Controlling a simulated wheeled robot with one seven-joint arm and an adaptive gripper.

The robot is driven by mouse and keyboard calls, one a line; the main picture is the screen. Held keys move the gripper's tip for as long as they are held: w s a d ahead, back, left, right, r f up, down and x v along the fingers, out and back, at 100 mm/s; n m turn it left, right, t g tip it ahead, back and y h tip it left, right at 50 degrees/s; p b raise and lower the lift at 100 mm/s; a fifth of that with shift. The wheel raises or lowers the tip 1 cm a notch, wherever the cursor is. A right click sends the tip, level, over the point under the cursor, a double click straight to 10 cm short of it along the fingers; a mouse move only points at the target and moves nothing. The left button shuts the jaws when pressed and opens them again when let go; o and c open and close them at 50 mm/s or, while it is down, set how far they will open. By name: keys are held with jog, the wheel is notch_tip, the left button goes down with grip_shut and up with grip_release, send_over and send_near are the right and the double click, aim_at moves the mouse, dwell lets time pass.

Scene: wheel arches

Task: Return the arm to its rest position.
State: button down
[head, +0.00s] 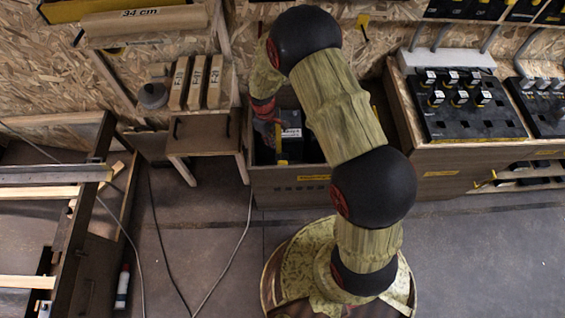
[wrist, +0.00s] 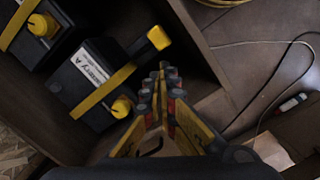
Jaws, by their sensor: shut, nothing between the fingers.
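My arm (head: 340,110) rises from my base at the bottom centre of the head view and bends over toward the back wall. My gripper (head: 265,112) hangs down at the left side of an open bin (head: 290,185), and the arm partly hides that bin. In the wrist view my gripper (wrist: 162,85) is shut with its fingers together and empty. Beside it there, to the left, lies a black battery (wrist: 95,75) with a yellow strap and yellow caps. The gripper looks apart from it, but the exact gap is hard to tell.
A wooden stool (head: 205,140) stands left of the bin. A charger bench (head: 465,105) with black batteries is to the right. A metal-and-wood frame (head: 55,185) stands at far left. Thin cables (head: 240,235) trail over the floor. The floor at lower right is clear.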

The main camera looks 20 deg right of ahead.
dwell(0.8)
jog(key=s+r+m, duration=0.1)
jog(key=s, duration=0.1)
jog(key=s+r+m+g, duration=0.1)
jog(key=s, duration=0.2)
jog(key=s+r, duration=0.1)
jog(key=s, duration=0.1)
jog(key=shift+s+d+r+m+g, duration=0.2)
jog(key=shift+s+r+m+g, duration=0.1)
jog(key=shift+m+g, duration=0.1)
jog(key=s+r+m+t+p, duration=0.1)
jog(key=s+r, duration=0.4)
jog(key=r, duration=0.9)
jog(key=s+d+r+m+t+p, duration=0.1)
jog(key=s+r+t, duration=0.3)
jog(key=r, duration=1.1)
jog(key=s+r+m+t+p, duration=0.2)
jog(key=s+r, duration=0.6)
jog(key=r, duration=0.6)
jog(key=shift+s+d+r+m+t+y+p, duration=0.15)
jog(key=shift+d+r+m+t+y+p, duration=0.2)
jog(key=shift+t+p, duration=0.3)
